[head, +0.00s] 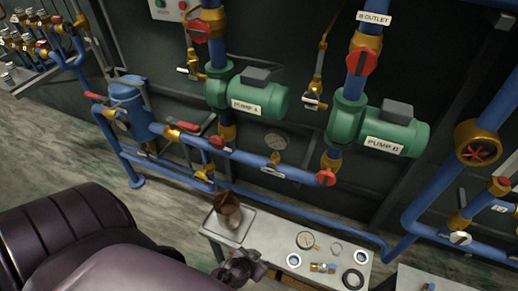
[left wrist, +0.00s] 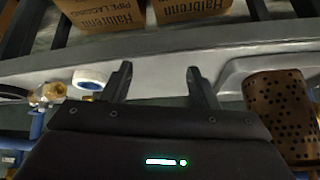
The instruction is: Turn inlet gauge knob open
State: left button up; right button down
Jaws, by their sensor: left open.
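A round pressure gauge (head: 275,141) stands on a brass stem above the blue lower pipe, between the two green pumps. A small fitting (head: 275,160) shows below its dial; I cannot clearly tell the knob or its position. My left arm enters from the lower left in the head view. My left gripper (head: 240,268) is at the front edge of the bench, well below and in front of the gauge. In the left wrist view the gripper (left wrist: 160,84) is open, with nothing between its fingers. The gauge is not in that view. My right gripper is not in view.
A bench (head: 270,238) holds a tray with a brown perforated basket (head: 228,210), a loose dial (head: 306,240), rings and brass fittings. The basket (left wrist: 280,112) shows beside the gripper. Cardboard boxes (left wrist: 195,10) lie beyond the bench. Pumps (head: 248,96) and pipes line the wall.

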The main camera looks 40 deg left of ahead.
pick_arm(q)
jog(key=w+a+r+n+t+y, duration=0.1)
jog(key=w+a+r+t, duration=0.25)
jog(key=w+r, duration=0.3)
jog(key=n+t+y+b, duration=0.2)
jog(key=t+y, duration=0.1)
jog(key=t, duration=0.4)
send_near(270, 169)
jog(key=b+x, duration=0.5)
jog(key=x, duration=0.3)
jog(key=shift+w+f, duration=0.2)
jog(key=shift+r, duration=0.1)
jog(key=shift+c, duration=0.9)
jog(key=c, duration=0.8)
jog(key=n, duration=0.2)
jog(key=shift+r+n+p, duration=0.15)
jog(key=shift+n+p, duration=0.2)
jog(key=shift+n, duration=1.05)
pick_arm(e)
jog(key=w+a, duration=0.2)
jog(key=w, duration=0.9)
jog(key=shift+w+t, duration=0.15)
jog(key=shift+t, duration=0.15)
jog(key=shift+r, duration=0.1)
